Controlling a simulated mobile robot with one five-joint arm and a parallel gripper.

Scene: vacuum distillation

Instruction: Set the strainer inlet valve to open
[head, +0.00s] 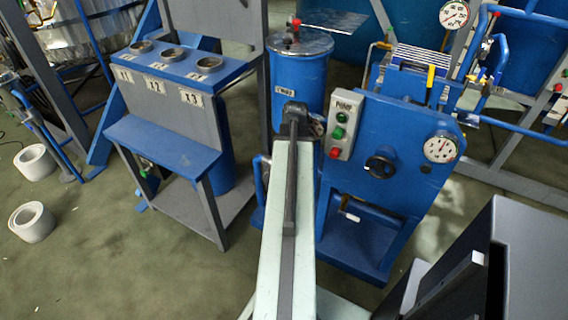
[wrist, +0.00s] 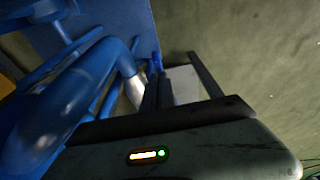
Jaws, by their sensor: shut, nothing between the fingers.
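No label in view names the strainer inlet valve, and I cannot tell for certain which valve it is. Candidates in the head view are a yellow lever (head: 431,84) on the blue pump stand and a small red-topped fitting (head: 296,22) on the blue tank lid. My gripper (head: 317,124) is at the far end of my arm, beside the pump button box, its fingers mostly hidden. In the wrist view, my gripper (wrist: 158,88) is shut and empty, close to a thick blue pipe (wrist: 75,90) with a pale metal section. Contact cannot be told.
The pump button box (head: 342,124), a black handwheel (head: 380,164) and a gauge (head: 441,147) sit on the blue stand. A labelled bench (head: 178,75) stands left. A dark cabinet (head: 530,250) fills the lower right. Open green floor (head: 100,270) lies at lower left.

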